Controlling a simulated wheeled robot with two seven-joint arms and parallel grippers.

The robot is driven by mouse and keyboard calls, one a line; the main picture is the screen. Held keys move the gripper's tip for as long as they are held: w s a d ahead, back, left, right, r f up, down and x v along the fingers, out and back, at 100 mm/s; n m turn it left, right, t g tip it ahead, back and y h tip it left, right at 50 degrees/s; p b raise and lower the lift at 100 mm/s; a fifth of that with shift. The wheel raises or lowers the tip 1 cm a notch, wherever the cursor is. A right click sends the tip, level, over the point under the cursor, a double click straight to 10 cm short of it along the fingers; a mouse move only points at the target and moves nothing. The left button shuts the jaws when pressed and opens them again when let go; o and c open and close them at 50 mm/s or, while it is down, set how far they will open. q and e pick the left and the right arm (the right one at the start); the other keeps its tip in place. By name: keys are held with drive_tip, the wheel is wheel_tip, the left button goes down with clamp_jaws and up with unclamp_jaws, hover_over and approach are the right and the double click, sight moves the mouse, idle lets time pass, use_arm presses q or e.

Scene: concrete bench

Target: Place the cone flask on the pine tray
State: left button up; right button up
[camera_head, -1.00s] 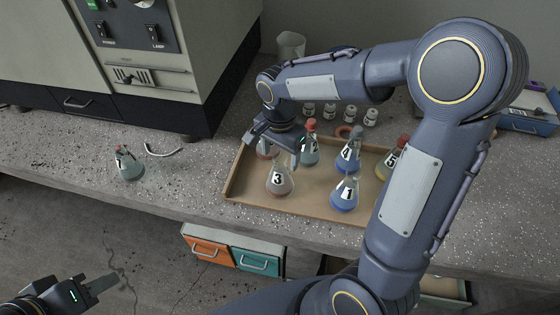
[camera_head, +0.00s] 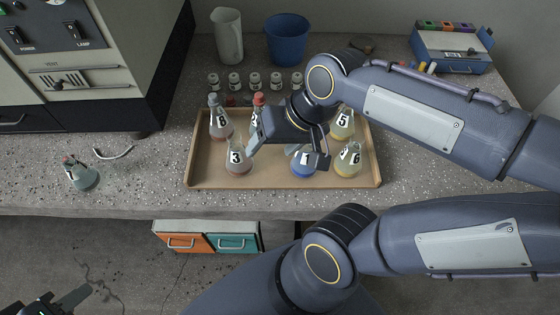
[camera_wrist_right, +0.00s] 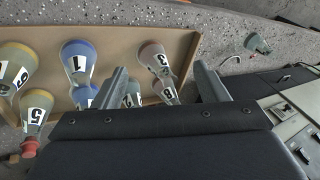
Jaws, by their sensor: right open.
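A clear conical flask (camera_head: 82,175) with pale greenish liquid, marked 7, stands on the bench left of the pine tray (camera_head: 280,184); it also shows in the wrist view (camera_wrist_right: 257,45). The tray holds several numbered flasks, among them flask 3 (camera_head: 238,158), flask 1 (camera_head: 303,162) and flask 6 (camera_head: 348,160). My right gripper (camera_head: 288,147) is open and empty above the tray, partly hiding flasks behind it. In the wrist view its fingers (camera_wrist_right: 160,88) frame flasks 3 and 8 beyond them. My left gripper (camera_head: 65,300) is at the lower left, below the bench edge, partly cut off.
A curved metal piece (camera_head: 113,153) lies right of flask 7. A grey instrument (camera_head: 105,50) stands behind it. Small jars (camera_head: 254,82), a pitcher (camera_head: 228,38) and a blue bin (camera_head: 287,40) are behind the tray. Bench between flask 7 and the tray is mostly clear.

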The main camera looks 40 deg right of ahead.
drive_tip(key=s+n, duration=0.1)
drive_tip(key=s+f+n+t, duration=0.1)
drive_tip(key=s+a, duration=0.1)
drive_tip(key=shift+s+f+n+t, duration=0.25)
drive_tip(key=shift+s+n+t, duration=0.05)
drive_tip(key=shift+s+n, duration=0.1)
wheel_tip(320, 180, up, 5)
drive_tip(key=p, duration=0.4)
drive_tip(key=shift+f+p, duration=0.15)
drive_tip(key=shift+p, duration=0.2)
